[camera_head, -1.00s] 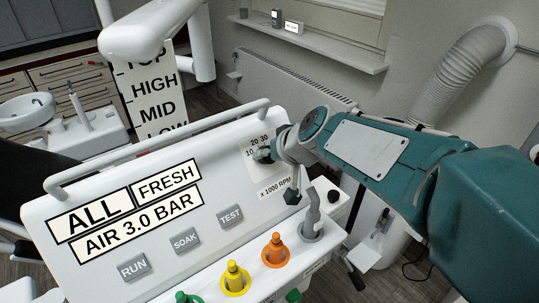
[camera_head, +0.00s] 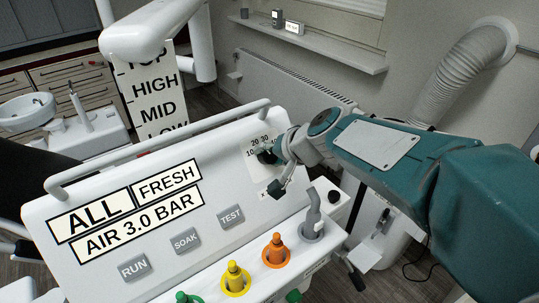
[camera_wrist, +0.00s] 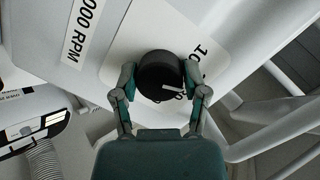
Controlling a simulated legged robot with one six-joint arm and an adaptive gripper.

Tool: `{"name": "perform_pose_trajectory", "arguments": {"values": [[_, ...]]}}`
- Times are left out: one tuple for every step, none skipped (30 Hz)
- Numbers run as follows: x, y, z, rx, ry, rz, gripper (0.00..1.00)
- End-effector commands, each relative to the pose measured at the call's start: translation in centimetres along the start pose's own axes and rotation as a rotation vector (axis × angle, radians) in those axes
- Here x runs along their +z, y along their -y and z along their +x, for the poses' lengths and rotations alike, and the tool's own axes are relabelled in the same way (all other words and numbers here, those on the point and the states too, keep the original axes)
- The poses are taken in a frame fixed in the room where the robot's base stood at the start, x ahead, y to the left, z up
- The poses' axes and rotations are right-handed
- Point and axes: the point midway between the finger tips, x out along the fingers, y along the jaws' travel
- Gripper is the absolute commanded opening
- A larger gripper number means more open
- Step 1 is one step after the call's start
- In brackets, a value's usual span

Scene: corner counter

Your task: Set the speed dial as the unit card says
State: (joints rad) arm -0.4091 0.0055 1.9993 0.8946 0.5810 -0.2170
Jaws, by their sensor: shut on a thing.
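The speed dial is a black round knob (camera_head: 267,156) on the right end of the white unit panel (camera_head: 110,262). In the wrist view the knob (camera_wrist: 159,74) sits between the two fingers of my gripper (camera_wrist: 160,84), which is shut on it. A short white pointer mark on the knob points to the right, near the printed numbers; the exact reading cannot be told. The numbers 10, 20 and 30 (camera_head: 260,141) stand around the dial in the head view, partly hidden. Panel labels read "ALL" (camera_head: 100,217), "FRESH" (camera_head: 167,184) and "AIR 3.0 BAR" (camera_head: 138,226).
RUN (camera_head: 134,267), SOAK (camera_head: 186,241) and TEST (camera_head: 231,216) buttons lie left of the dial. Yellow (camera_head: 234,279) and orange (camera_head: 275,250) plugs and a grey handpiece (camera_head: 312,215) stand in front. A rail (camera_head: 160,143) runs behind the panel. A small white card (camera_head: 294,27) stands on the far shelf.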

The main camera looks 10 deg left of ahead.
Motion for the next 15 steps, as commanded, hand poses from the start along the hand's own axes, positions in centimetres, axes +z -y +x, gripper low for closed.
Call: {"name": "perform_pose_trajectory", "arguments": {"values": [[0.12, -0.15, 0.13, 0.002, 0.004, 0.003, 0.1], [0.12, -0.15, 0.13, 0.002, 0.004, 0.003, 0.1], [0.12, -0.15, 0.14, 0.003, 0.004, 0.003, 0.1], [0.12, -0.15, 0.14, 0.003, 0.004, 0.002, 0.1], [0.12, -0.15, 0.14, 0.003, 0.004, 0.002, 0.1], [0.12, -0.15, 0.14, 0.003, 0.004, 0.002, 0.1], [0.12, -0.16, 0.14, 0.003, 0.004, 0.002, 0.1], [0.13, -0.16, 0.14, 0.003, 0.004, 0.002, 0.1], [0.13, -0.16, 0.14, 0.003, 0.004, 0.001, 0.1], [0.13, -0.16, 0.14, 0.003, 0.004, 0.001, 0.71], [0.12, -0.15, 0.13, 0.003, 0.004, 0.001, 0.85], [0.11, -0.14, 0.12, 0.003, 0.003, 0.001, 0.93], [0.1, -0.13, 0.11, 0.002, 0.003, 0.001, 0.93], [0.09, -0.12, 0.1, 0.002, 0.003, 0.0, 0.93], [0.08, -0.1, 0.09, 0.002, 0.002, 0.0, 0.93]]}}
